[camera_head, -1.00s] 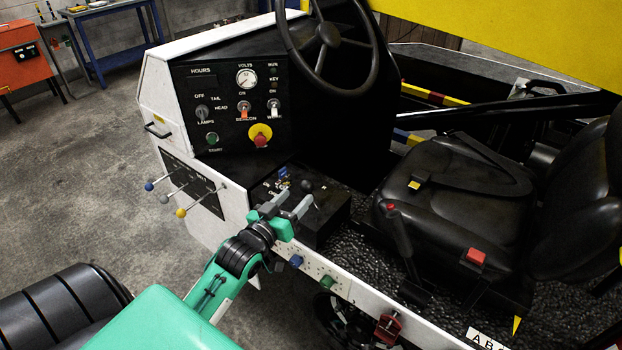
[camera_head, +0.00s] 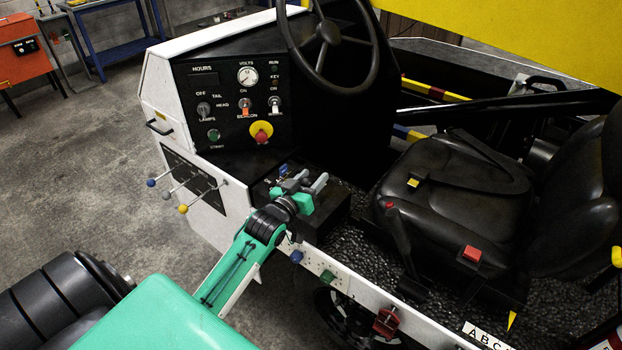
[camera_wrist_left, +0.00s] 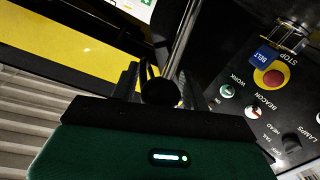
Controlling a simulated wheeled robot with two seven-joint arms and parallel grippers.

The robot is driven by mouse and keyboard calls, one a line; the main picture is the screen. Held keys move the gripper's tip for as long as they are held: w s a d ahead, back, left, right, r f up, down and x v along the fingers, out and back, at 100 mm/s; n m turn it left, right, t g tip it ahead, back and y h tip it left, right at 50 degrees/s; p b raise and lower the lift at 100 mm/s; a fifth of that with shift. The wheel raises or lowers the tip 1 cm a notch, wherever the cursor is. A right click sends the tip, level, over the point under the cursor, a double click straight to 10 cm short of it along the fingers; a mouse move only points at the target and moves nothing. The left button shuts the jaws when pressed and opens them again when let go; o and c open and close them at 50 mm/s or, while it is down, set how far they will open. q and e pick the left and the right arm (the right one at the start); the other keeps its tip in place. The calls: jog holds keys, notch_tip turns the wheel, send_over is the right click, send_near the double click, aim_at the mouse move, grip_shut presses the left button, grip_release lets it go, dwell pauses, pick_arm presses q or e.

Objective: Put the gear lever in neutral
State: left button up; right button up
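The gear lever's dark round knob (camera_wrist_left: 160,92) shows in the left wrist view, just ahead of my left gripper and between its dark fingers (camera_wrist_left: 158,78). The fingers stand apart, one on each side of the knob; I cannot tell whether either touches it. In the head view my left gripper (camera_head: 308,184) is over the black console box (camera_head: 334,213) below the steering wheel, and it hides the knob there. The lever's gear marking cannot be read. My right gripper is not in view.
A blue BELT lever (camera_wrist_left: 262,56) stands close by on the console. The dash panel (camera_head: 225,100) with a red stop button (camera_head: 261,136) rises behind. The black seat (camera_head: 450,185) is to the right. Several coloured knobs line the white side sill (camera_head: 360,290).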

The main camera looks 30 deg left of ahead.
pick_arm(q)
grip_shut()
jog(key=shift+w+r+p, duration=0.1)
jog(key=shift+r+p, duration=0.1)
jog(key=shift+p, duration=0.15)
jog(key=w+g+p, duration=0.3)
jog(key=w+p, duration=0.3)
jog(key=p, duration=0.1)
jog(key=shift+w+d, duration=0.15)
jog(key=shift+d, duration=0.15)
jog(key=shift+o, duration=1.5)
grip_release()
jog(key=shift+r, duration=0.1)
